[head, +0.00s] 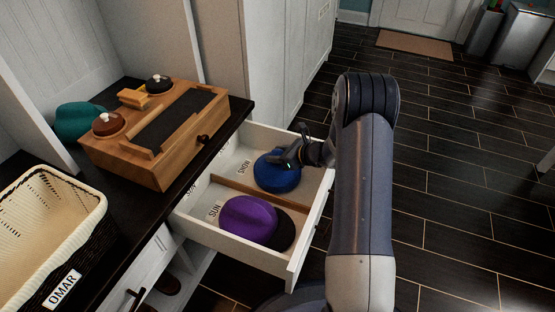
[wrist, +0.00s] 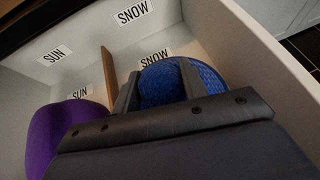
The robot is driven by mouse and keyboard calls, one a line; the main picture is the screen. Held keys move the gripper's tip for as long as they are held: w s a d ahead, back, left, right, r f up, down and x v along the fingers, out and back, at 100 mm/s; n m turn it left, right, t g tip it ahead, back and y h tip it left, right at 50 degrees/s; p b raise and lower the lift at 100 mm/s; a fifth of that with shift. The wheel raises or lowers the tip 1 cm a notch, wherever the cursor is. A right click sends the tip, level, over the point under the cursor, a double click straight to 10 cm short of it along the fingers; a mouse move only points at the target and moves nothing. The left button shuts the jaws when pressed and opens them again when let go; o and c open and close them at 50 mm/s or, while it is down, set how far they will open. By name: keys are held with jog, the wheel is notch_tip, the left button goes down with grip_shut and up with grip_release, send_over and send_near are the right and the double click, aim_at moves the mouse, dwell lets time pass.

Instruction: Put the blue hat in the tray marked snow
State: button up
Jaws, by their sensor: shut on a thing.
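The blue hat (head: 277,174) is in the snow compartment of an open white drawer, at its far side in the head view. My gripper (head: 300,154) reaches down into that compartment and is shut on the blue hat. In the wrist view the hat (wrist: 176,82) shows between the two fingers (wrist: 160,88). Whether the hat rests on the drawer floor cannot be told. A SNOW label (head: 243,167) marks this compartment, and SNOW labels (wrist: 133,12) also show in the wrist view.
A wooden divider (head: 240,188) splits the drawer. A purple cap (head: 250,220) lies in the SUN compartment (head: 214,211).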

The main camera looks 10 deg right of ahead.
jog(key=shift+f, duration=0.45)
jog(key=shift+f, duration=0.25)
jog(key=o, duration=1.2)
jog(key=shift+r, duration=0.1)
jog(key=shift+o, duration=0.2)
jog(key=shift+r, duration=0.1)
jog(key=shift+s+d+r, duration=0.1)
jog(key=shift+r, duration=0.15)
jog(key=p+v, duration=0.3)
jog(key=v, duration=0.8)
jog(key=shift+s+d+p, duration=0.2)
jog(key=shift+s+p, duration=0.05)
jog(key=shift+p, duration=0.15)
